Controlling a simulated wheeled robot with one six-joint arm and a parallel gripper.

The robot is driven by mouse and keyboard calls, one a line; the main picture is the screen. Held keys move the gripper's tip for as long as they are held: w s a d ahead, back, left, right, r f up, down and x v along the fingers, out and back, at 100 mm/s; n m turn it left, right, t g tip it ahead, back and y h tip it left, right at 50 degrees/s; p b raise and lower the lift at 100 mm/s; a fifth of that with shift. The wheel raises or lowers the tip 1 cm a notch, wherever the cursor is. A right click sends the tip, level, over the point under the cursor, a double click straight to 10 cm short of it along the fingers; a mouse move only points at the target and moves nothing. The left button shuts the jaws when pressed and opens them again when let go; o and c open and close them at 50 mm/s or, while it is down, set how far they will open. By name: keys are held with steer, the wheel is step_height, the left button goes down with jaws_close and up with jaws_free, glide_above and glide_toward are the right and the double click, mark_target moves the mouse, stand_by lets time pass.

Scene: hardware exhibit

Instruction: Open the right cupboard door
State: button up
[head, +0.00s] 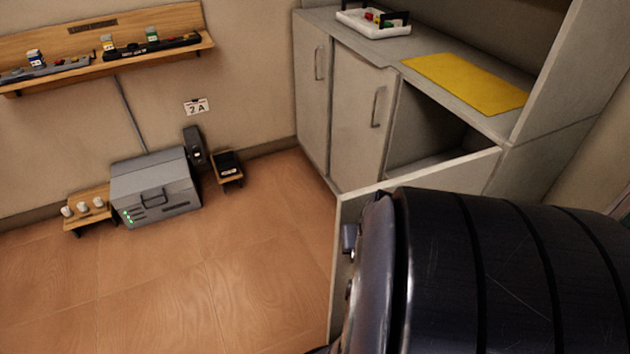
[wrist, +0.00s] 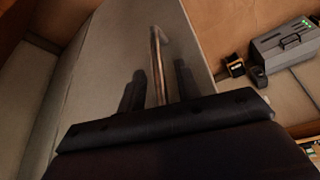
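The right cupboard door (head: 470,171) stands swung outward, well away from the cupboard front. The dark opening (head: 425,125) behind it shows part of the inside. In the wrist view the grey door panel (wrist: 120,50) carries a thin upright bar handle (wrist: 157,65). My gripper (wrist: 157,88) has its two dark fingers apart, one on each side of the handle, with gaps showing. In the head view my dark arm covers most of the door and its handle; small finger parts of my gripper (head: 349,262) show at the door's free edge.
Two shut doors, left (head: 312,85) and middle (head: 360,115), stand beside the opening. A yellow mat (head: 465,82) and white tray (head: 375,28) lie on the counter. A grey toolbox (head: 155,188) stands by the far wall. The wooden floor (head: 200,290) left of the door is clear.

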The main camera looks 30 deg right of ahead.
steer(key=p+v, duration=0.9)
steer(key=v, duration=0.1)
steer(key=shift+s+r+p, duration=0.15)
steer(key=shift+r+p, duration=0.2)
steer(key=shift+r, duration=0.05)
steer(key=shift+f, duration=0.1)
steer(key=b+x, duration=0.9)
steer(key=x, duration=0.1)
steer(key=shift+w+f+b, duration=0.2)
steer(key=shift+f+b, duration=0.15)
stand_by(0.4)
